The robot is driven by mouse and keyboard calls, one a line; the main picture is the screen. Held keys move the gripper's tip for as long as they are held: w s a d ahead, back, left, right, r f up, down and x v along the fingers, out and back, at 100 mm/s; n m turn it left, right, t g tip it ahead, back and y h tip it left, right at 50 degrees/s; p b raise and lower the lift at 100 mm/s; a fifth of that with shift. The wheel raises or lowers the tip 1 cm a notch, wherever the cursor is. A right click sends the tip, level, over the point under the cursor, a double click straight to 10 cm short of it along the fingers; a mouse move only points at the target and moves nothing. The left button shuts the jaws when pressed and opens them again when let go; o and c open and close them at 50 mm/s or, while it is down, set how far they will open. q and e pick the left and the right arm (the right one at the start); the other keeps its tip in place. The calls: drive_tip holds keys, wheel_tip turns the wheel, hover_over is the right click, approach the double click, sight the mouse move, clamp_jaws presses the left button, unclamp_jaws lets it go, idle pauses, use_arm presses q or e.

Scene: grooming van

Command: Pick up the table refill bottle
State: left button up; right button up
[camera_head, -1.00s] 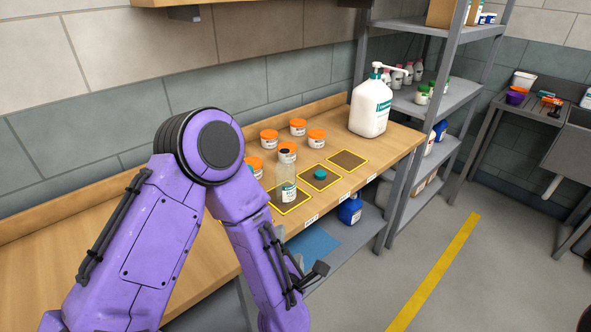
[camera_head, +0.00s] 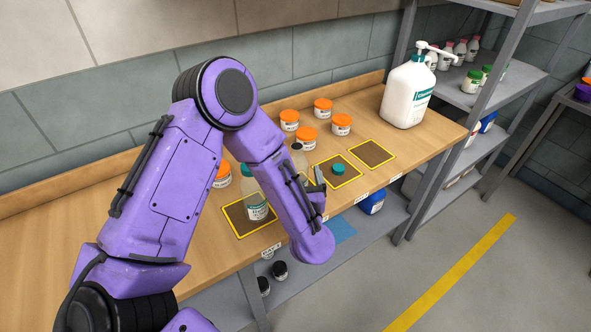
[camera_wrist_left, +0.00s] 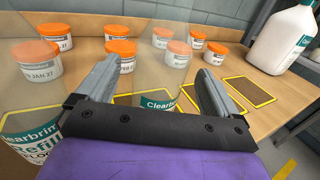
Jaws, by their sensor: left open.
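Two clear refill bottles with white-and-teal labels stand on the wooden table. One refill bottle (camera_head: 256,207) is upright on the leftmost yellow-edged mat; its label also shows in the left wrist view (camera_wrist_left: 32,146) at lower left. In the head view the other bottle (camera_head: 298,156) shows its dark cap and shoulder, the rest hidden behind my left forearm. Its label (camera_wrist_left: 158,103) appears between my left gripper's fingers in the left wrist view. My left gripper (camera_wrist_left: 158,72) is open; I cannot tell whether its fingers touch that bottle. My right gripper is out of view.
Several orange-lidded jars (camera_head: 341,123) stand behind the mats. A teal cap-like piece (camera_head: 338,169) lies on one mat; the rightmost mat (camera_head: 373,153) is empty. A large pump bottle (camera_head: 408,94) stands at the table's right end, beside the grey shelf rack (camera_head: 470,95).

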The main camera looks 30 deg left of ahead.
use_arm(q)
drive_tip(key=p+x, duration=0.2)
drive_tip(key=x, duration=0.2)
drive_tip(key=shift+w+r, duration=0.1)
drive_tip(key=shift+w, duration=0.1)
drive_tip(key=shift+a, duration=0.2)
drive_tip(key=shift+d, duration=0.15)
drive_tip(key=c, duration=1)
